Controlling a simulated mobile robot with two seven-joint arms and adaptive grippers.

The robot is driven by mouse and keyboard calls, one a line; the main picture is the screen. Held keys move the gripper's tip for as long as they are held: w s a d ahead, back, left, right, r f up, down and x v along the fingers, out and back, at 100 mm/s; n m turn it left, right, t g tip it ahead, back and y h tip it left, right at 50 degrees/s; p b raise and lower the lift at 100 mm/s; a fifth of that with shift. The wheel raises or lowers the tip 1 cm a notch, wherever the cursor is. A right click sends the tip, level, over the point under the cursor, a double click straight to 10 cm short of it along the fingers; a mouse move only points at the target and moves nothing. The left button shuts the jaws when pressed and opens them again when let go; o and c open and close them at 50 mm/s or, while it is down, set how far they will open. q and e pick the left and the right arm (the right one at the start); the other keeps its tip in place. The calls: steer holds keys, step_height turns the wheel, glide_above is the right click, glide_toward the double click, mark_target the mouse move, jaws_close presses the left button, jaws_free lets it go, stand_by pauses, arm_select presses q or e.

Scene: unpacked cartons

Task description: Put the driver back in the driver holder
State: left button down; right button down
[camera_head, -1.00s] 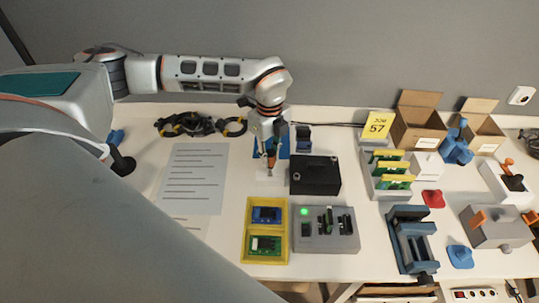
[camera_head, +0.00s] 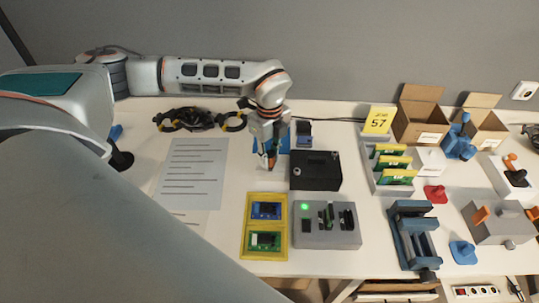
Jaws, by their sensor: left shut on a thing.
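My left gripper (camera_head: 268,150) points down over the table, left of the black box. It is shut on the driver (camera_head: 271,160), whose orange-red and dark body shows at the fingertips, roughly upright. The driver's lower end is close to the table surface; I cannot tell whether it touches anything. I cannot make out the driver holder clearly; the gripper covers part of that spot. My right gripper is not in view.
A black box (camera_head: 315,171) stands just right of the gripper. A yellow tray (camera_head: 248,241) with circuit boards and a grey fixture (camera_head: 326,239) with a green light are in front. A printed sheet (camera_head: 193,172) lies left. Black cables (camera_head: 190,119) lie behind it.

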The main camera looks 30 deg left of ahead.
arm_select(q)
steer(key=shift+f, duration=0.45)
steer(key=c, duration=1.8)
jaws_free()
steer(key=shift+o, duration=0.2)
step_height(320, 180, up, 12)
steer(key=shift+r, duration=0.1)
